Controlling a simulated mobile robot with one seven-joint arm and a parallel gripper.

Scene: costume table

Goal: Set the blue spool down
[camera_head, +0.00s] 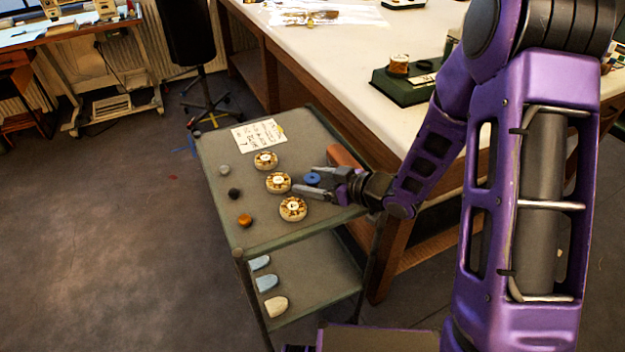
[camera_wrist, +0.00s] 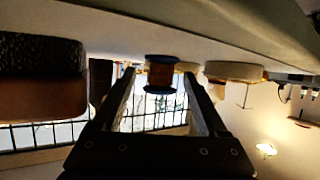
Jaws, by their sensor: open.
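The blue spool (camera_head: 312,179) is on the right part of the trolley's grey top (camera_head: 240,225), beside the middle of three round cream-and-brown discs. In the wrist view, the spool (camera_wrist: 161,75) shows blue flanges and an orange-brown wound middle. My gripper (camera_head: 305,180) is open and low over the trolley top, with one finger on either side of the spool. In the wrist view, gaps show between the spool and both fingers (camera_wrist: 160,78). The wrist picture looks upside down, with the surface at the top. The spool seems upright; its contact with the surface is not clear.
Three round discs (camera_head: 278,182) stand in a row left of my gripper. Small grey, black and orange pieces (camera_head: 234,194) line the left side. A written card (camera_head: 258,135) lies at the back. A brown object (camera_head: 343,157) is behind my gripper. A large white-topped table (camera_head: 345,75) adjoins right.

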